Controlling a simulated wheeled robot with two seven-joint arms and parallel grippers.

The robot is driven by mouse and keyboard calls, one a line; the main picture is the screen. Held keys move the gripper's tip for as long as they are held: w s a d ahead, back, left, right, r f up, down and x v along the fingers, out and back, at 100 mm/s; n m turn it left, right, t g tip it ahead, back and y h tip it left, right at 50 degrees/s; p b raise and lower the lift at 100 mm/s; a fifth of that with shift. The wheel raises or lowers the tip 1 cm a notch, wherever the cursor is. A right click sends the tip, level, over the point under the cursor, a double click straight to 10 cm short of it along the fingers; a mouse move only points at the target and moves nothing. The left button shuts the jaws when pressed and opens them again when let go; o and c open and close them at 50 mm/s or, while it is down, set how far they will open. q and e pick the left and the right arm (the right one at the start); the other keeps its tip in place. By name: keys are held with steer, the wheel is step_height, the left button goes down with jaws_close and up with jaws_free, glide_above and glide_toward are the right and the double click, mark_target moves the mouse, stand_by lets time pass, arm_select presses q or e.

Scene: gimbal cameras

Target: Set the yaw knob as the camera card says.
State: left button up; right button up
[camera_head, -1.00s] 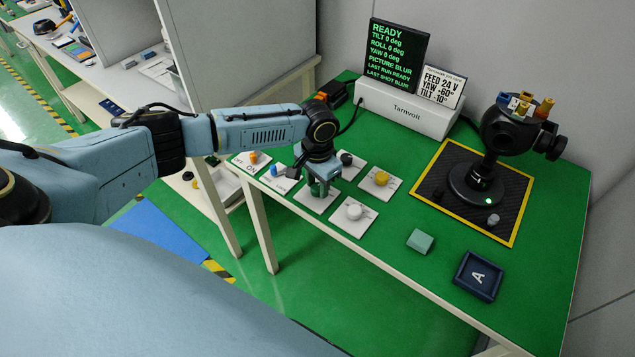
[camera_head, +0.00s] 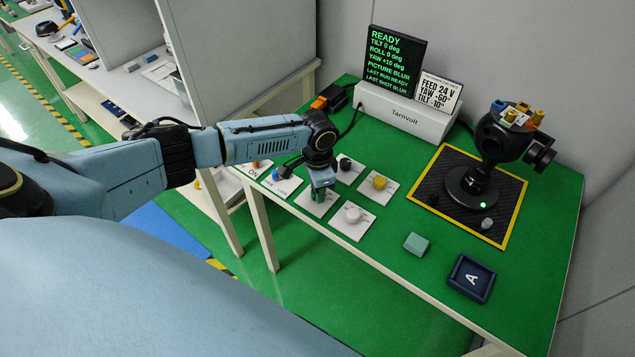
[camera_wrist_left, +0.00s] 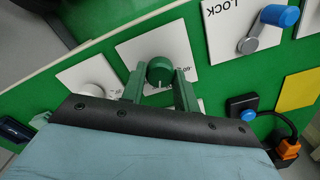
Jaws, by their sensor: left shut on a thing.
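My left gripper (camera_head: 320,190) is shut on a dark green knob (camera_wrist_left: 160,70) on a white plate (camera_wrist_left: 126,52); the fingers (camera_wrist_left: 160,88) stand on either side of it in the wrist view. A "-60" mark shows beside the knob; most of the scale is hidden. The camera card (camera_head: 437,94) reads "FEED 24 V, YAW -60°, TILT -10°". The screen (camera_head: 396,58) reads "READY", tilt 0, roll 0, yaw +10 deg, picture blur. The gimbal camera (camera_head: 501,137) stands on its black round base (camera_head: 470,188). My right gripper is not in view.
Near the held knob are a yellow knob (camera_head: 380,182), a white knob (camera_head: 353,215), a black knob (camera_head: 345,164) and a blue-handled LOCK lever (camera_wrist_left: 265,28). A teal block (camera_head: 417,243) and a navy "A" tray (camera_head: 471,278) lie towards the front right. Bare green table surrounds them.

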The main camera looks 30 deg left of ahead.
arm_select(q)
steer(key=m+p, duration=0.1)
steer(key=m, duration=0.2)
steer(key=shift+m, duration=0.3)
steer(key=shift+m+p, duration=0.4)
steer(key=shift+m, duration=1.3)
steer(key=o, duration=1)
steer(key=shift+c, duration=0.2)
step_height(320, 180, up, 14)
steer(key=p, duration=0.1)
steer(key=shift+f+p, duration=0.25)
steer(key=shift+p, duration=0.1)
steer(key=shift+d+f, duration=0.1)
